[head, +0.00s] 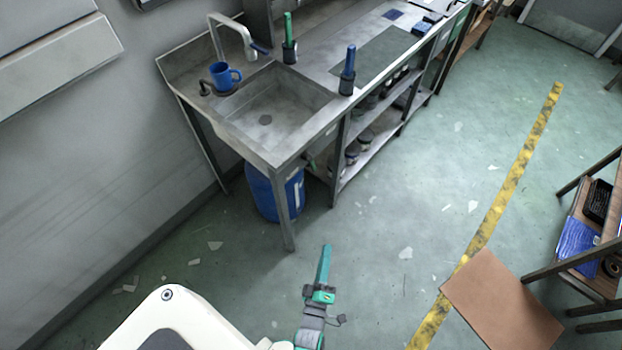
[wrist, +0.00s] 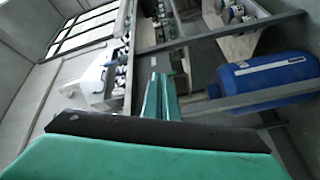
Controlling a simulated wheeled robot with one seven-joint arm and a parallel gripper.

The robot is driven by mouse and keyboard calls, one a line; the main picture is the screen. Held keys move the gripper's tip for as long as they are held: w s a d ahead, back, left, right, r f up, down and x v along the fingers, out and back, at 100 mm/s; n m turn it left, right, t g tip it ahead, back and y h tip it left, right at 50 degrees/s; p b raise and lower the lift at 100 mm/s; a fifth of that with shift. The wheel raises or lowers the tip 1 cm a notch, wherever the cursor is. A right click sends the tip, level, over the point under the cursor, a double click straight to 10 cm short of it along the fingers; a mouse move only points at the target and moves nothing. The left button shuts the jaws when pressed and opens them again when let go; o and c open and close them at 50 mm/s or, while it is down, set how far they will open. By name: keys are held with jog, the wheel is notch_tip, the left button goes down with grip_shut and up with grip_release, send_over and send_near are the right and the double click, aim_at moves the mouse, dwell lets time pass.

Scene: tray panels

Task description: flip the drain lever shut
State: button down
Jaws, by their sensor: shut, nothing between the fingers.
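The metal sink (head: 318,97) is set in the steel counter at the upper middle of the head view, with a round dark drain in its floor. A small dark fitting with an upright knob (head: 204,88) sits on the counter left of the blue mug (head: 222,76); I cannot tell whether it is the drain lever or which way it is set. My green gripper (head: 326,262) is shut and empty, over the floor in front of the sink and apart from it. Its closed fingers also show in the wrist view (wrist: 160,97).
A blue barrel (head: 262,190) stands under the sink; it shows at the right of the wrist view (wrist: 270,82). A tap (head: 238,32) and two upright handled tools in dark holders stand on the counter. A brown board (head: 500,305) lies at right. Floor between is mostly clear.

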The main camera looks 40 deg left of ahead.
aim_at(310, 162)
jog(key=w+a+f+n+g+y, duration=0.1)
jog(key=w+a+f+n+y, duration=0.2)
jog(key=a, duration=1.1)
jog(key=w+n+y, duration=0.2)
jog(key=w+n, duration=0.3)
jog(key=n, duration=0.2)
jog(key=shift+w+a+g+y, duration=0.15)
jog(key=shift+g+y, duration=0.25)
jog(key=w+d+x, duration=0.2)
jog(key=x, duration=1)
jog(key=shift+w+r, duration=0.25)
jog(key=shift+w, duration=0.05)
